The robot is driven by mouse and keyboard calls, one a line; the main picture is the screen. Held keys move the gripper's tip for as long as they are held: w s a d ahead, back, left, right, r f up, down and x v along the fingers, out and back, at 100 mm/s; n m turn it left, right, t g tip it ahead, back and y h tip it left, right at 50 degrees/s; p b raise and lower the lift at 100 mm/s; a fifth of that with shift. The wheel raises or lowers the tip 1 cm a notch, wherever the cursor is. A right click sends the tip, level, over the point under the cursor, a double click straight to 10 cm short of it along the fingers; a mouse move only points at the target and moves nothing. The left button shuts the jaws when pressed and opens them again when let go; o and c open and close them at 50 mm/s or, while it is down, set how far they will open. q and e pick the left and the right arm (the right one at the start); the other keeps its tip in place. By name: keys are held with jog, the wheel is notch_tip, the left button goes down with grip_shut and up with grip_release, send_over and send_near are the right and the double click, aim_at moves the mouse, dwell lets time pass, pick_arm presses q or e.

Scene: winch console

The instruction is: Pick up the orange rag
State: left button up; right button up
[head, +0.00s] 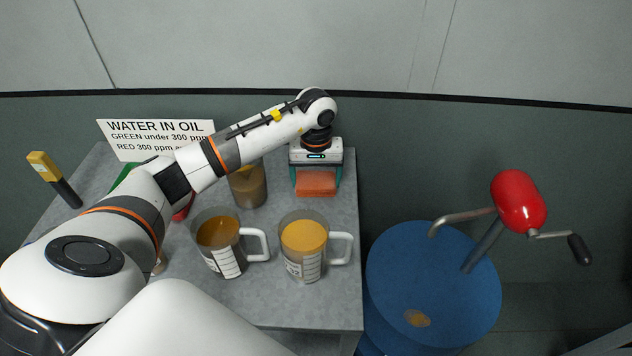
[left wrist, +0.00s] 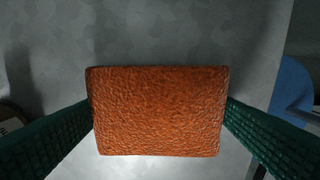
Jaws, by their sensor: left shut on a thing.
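The orange rag (head: 316,184) is a folded, rough-textured block near the right back of the grey table. My left gripper (head: 317,182) comes down over it from above, with one finger on each side of the rag. In the left wrist view, the rag (left wrist: 158,110) fills the space between the two green fingers (left wrist: 160,118), which touch its left and right edges. The gripper is shut on the rag. I cannot tell whether the rag rests on the table or is slightly raised. My right gripper is not in view.
Two clear mugs with amber liquid (head: 218,234) (head: 303,238) stand at the table's front. Another brown-filled vessel (head: 247,186) is partly behind my arm. A sign (head: 150,138) stands at the back left. A blue drum (head: 425,275) with a red-capped crank (head: 519,200) is right of the grey table (head: 343,300).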

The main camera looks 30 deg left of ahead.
aim_at(316, 179)
pick_arm(q)
jog(key=shift+r, duration=0.15)
notch_tip(316, 179, up, 10)
jog(key=b, duration=0.1)
dwell(0.3)
